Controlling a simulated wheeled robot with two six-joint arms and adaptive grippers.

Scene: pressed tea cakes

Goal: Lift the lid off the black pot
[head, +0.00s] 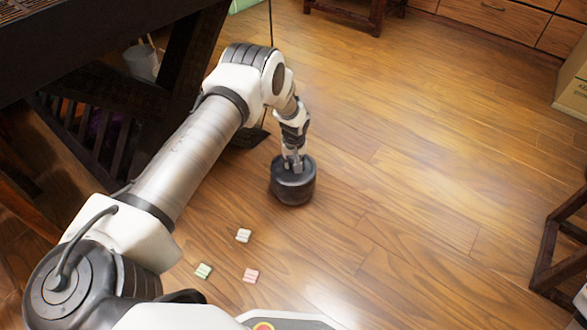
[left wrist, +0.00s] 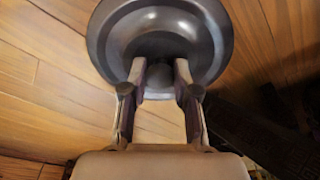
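The black pot (head: 293,188) stands on the wooden floor in the middle of the head view. My left gripper (head: 293,163) reaches down onto its top from above. In the left wrist view, the round dark lid (left wrist: 102,45) fills the upper middle. I see no clear gap between lid and pot in the head view.
Three small tea cakes, white (head: 243,236), green (head: 203,271) and pink (head: 251,276), lie on the floor nearer than the pot. A dark table (head: 187,60) stands at the upper left and a wooden stool (head: 553,255) at the right edge. The floor right of the pot is clear.

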